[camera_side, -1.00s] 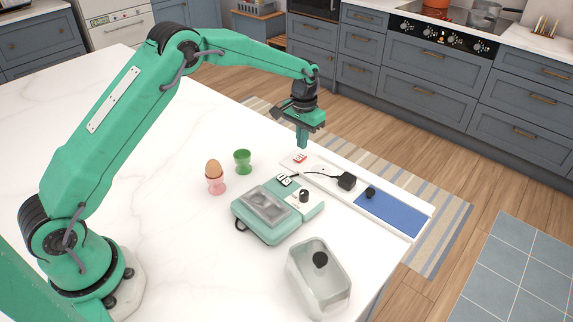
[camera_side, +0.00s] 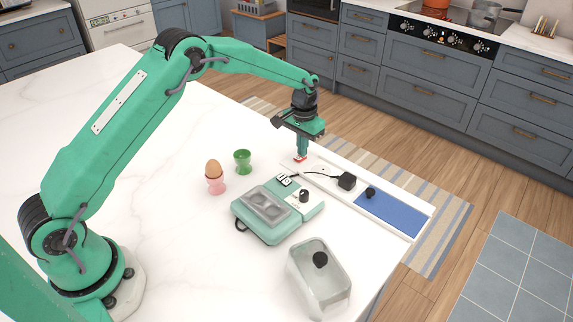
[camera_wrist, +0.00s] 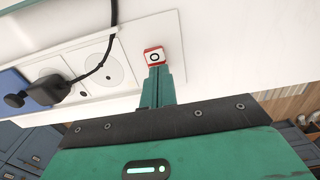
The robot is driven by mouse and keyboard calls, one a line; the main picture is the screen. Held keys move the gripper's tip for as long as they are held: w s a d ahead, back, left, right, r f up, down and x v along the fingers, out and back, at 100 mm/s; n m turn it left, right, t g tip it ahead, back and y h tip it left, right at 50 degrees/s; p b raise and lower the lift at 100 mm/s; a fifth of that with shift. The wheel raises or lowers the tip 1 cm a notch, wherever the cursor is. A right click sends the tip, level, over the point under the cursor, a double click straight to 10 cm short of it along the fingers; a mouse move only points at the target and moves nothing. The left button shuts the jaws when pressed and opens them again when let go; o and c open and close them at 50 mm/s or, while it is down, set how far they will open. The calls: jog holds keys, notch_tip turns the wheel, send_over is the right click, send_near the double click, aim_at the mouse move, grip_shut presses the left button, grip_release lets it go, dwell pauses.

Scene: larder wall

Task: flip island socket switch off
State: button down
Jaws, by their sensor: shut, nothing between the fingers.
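The island socket switch (camera_wrist: 154,56) is a small red and white rocker with a dark ring mark, on a white panel (camera_wrist: 124,47) in the wrist view. In the side view the red of the switch (camera_side: 299,160) shows just under my fingertips. My gripper (camera_side: 301,156) is shut and empty, pointing down at the switch. In the wrist view my shut fingers (camera_wrist: 158,72) reach the near edge of the switch and seem to touch it or be very close. A black plug (camera_wrist: 50,90) sits in the panel with its cable.
A blue mat section (camera_side: 390,214) lies along the panel. A green egg cup (camera_side: 242,160), an egg (camera_side: 213,169) in a pink cup, a mint appliance (camera_side: 270,215) and a clear container (camera_side: 318,280) stand on the white worktop. The worktop's left part is clear.

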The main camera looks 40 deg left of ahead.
jog(key=shift+s+f, duration=0.15)
jog(key=shift+s, duration=0.8)
jog(key=shift+r, duration=0.25)
notch_tip(320, 180, up, 14)
jog(key=s, duration=0.2)
jog(key=shift+f, duration=0.15)
jog(key=shift+s, duration=0.15)
dwell(0.4)
